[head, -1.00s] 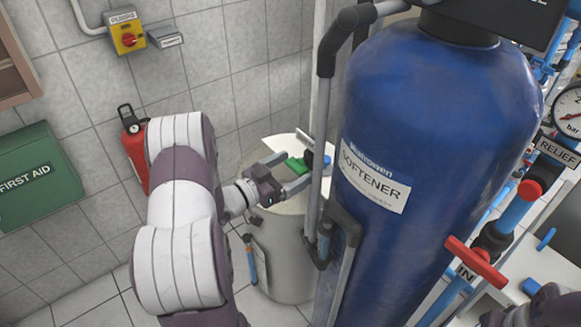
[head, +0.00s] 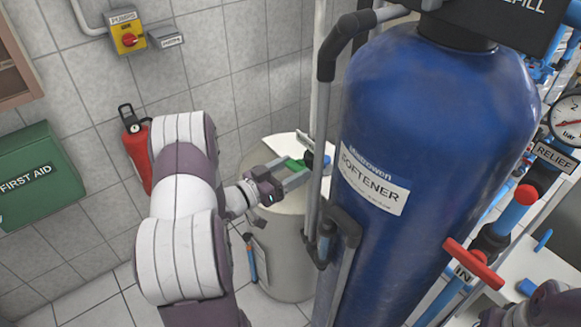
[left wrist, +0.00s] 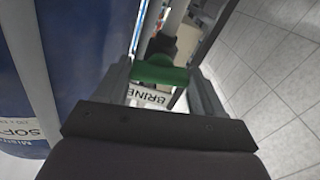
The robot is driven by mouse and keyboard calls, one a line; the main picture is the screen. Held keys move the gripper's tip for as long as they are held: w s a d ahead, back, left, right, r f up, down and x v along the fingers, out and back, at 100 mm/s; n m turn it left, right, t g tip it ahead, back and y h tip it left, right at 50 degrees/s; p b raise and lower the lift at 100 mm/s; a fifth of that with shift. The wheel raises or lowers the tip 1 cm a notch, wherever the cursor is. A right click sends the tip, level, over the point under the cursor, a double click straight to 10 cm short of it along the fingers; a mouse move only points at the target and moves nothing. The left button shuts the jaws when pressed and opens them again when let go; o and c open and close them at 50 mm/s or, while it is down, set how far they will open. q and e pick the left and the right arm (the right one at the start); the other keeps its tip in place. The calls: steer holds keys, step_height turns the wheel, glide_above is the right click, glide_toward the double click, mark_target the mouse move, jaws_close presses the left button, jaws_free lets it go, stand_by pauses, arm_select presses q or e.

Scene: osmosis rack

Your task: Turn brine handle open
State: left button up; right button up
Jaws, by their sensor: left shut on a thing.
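The green brine handle (head: 296,164) is at the top of the pale brine tank (head: 283,235), left of the blue softener vessel. My left gripper (head: 295,175) is shut on the green handle, with a finger on either side of it. In the left wrist view the handle (left wrist: 160,73) lies between the two fingers, beside a black valve body, above a label reading BRINE (left wrist: 147,97). Part of the handle is hidden by the fingers. Only a piece of my right arm shows at the bottom right; its fingertips are not visible.
The blue softener vessel (head: 435,130) stands close to the right of my left gripper. A grey pipe (head: 324,140) runs upright between them. A red handle (head: 473,263) marked IN is at the right. A fire extinguisher (head: 137,150) and first aid box (head: 38,178) are on the left wall.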

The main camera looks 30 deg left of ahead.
arm_select(q)
steer(key=n+p, duration=0.2)
steer(key=n, duration=0.1)
steer(key=shift+r+n, duration=0.15)
steer(key=shift+n, duration=0.15)
steer(key=n+p, duration=0.3)
steer(key=n, duration=0.1)
steer(key=shift+n, duration=0.3)
steer(key=n+p, duration=0.2)
steer(key=n, duration=0.2)
steer(key=shift+f+n+p, duration=0.2)
steer(key=shift+n+p, duration=0.45)
steer(key=shift+n, duration=1.25)
steer(key=o, duration=1)
steer(key=shift+o, duration=0.2)
